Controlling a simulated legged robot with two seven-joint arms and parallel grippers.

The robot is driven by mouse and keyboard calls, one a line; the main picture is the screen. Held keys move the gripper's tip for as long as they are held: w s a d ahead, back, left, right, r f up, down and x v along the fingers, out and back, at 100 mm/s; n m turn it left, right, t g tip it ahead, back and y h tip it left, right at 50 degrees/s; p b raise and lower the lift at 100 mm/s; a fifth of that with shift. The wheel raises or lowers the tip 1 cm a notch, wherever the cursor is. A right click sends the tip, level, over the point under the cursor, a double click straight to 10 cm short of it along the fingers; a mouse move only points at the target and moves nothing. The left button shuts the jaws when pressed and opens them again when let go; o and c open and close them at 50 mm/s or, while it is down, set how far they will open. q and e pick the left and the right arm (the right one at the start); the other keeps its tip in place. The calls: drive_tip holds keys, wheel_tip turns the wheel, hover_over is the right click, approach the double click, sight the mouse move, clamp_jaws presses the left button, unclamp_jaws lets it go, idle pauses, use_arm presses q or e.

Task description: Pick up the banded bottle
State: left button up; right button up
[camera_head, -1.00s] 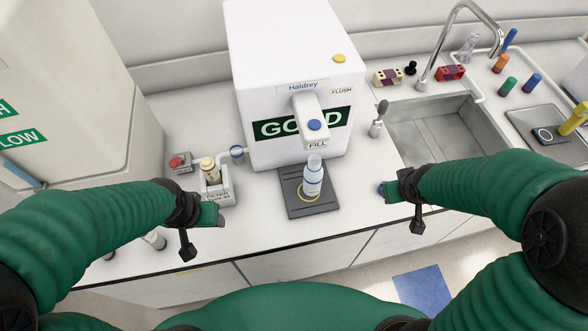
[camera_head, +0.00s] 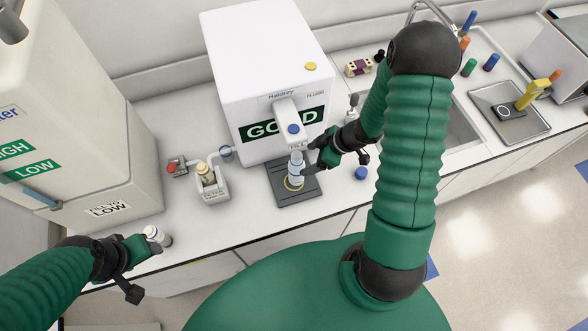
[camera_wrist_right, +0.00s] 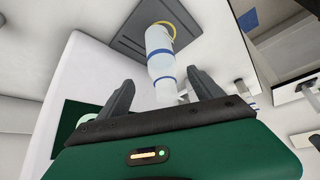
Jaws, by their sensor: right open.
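The banded bottle (camera_head: 296,171), translucent white with blue bands, stands upright on a dark pad (camera_head: 307,189) under the dispenser's spout. It also shows in the right wrist view (camera_wrist_right: 159,46). My right gripper (camera_head: 314,157) is at the bottle's right side, open. In the right wrist view its two fingers (camera_wrist_right: 160,80) lie on either side of the bottle's upper part; I cannot tell whether either touches it. My left gripper (camera_head: 150,245) is at the counter's front left, beside a small white-capped container (camera_head: 157,236); its opening is unclear.
The white dispenser (camera_head: 265,65) stands right behind the bottle, its spout (camera_head: 291,120) close above. A blue cap (camera_head: 361,173) lies on the counter to the right. The sink (camera_head: 462,130) is partly hidden by my right arm.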

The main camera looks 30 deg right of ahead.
sight(296, 166)
drive_tip(key=x, duration=0.3)
drive_tip(key=shift+d, duration=0.1)
drive_tip(key=x, duration=0.4)
drive_tip(key=shift+s+a+f, duration=0.1)
drive_tip(key=shift+a+f, duration=0.2)
drive_tip(key=shift+a, duration=0.05)
drive_tip(key=shift+w+f, duration=0.25)
drive_tip(key=shift+r, duration=0.1)
clamp_jaws()
